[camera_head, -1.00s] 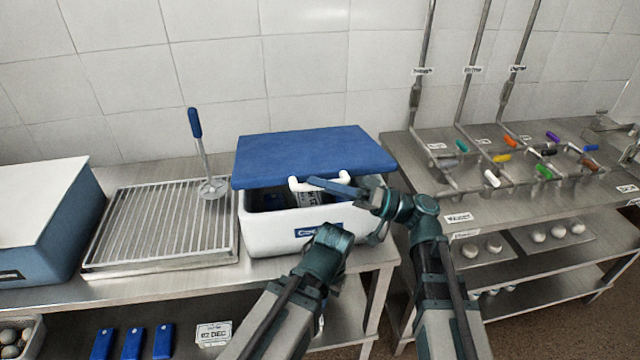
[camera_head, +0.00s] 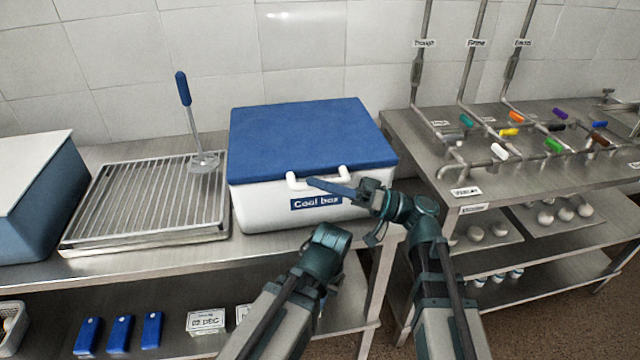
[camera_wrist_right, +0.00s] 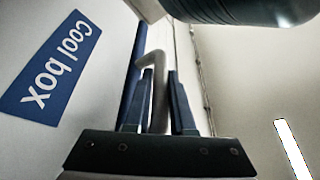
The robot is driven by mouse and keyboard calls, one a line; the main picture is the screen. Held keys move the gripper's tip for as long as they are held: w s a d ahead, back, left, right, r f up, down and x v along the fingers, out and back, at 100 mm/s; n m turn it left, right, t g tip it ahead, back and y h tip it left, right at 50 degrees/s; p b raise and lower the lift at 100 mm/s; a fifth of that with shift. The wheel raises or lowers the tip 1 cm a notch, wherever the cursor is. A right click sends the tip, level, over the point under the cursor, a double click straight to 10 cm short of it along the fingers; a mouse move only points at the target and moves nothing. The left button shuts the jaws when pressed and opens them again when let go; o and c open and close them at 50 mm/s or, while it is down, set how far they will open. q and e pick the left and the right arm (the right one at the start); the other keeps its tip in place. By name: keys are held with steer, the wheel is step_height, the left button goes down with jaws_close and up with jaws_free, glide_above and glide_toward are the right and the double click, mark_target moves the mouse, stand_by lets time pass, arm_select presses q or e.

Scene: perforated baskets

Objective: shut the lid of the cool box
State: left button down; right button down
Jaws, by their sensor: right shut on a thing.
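The cool box (camera_head: 262,212) is white with a blue label and stands on the steel bench. Its blue lid (camera_head: 305,135) lies over the top, and no dark opening shows under its front edge. A white handle (camera_head: 292,182) sticks out at the lid's front. My right gripper (camera_head: 318,184) is at this handle, reaching in from the right. In the right wrist view, its two blue fingers (camera_wrist_right: 160,85) are shut on the pale handle bar (camera_wrist_right: 158,118), beside the box's front wall.
A slatted metal tray (camera_head: 150,205) with a blue-handled tool (camera_head: 187,110) stands left of the box. A blue box with a white top (camera_head: 35,200) is farther left. A steel rack with coloured taps (camera_head: 510,150) is on the right. A tiled wall stands behind.

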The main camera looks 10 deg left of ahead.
steer(key=shift+f, duration=0.25)
steer(key=c, duration=0.8)
jaws_free()
steer(key=shift+o, duration=0.2)
steer(key=b+v, duration=0.4)
steer(key=v, duration=0.9)
steer(key=shift+d, duration=0.45)
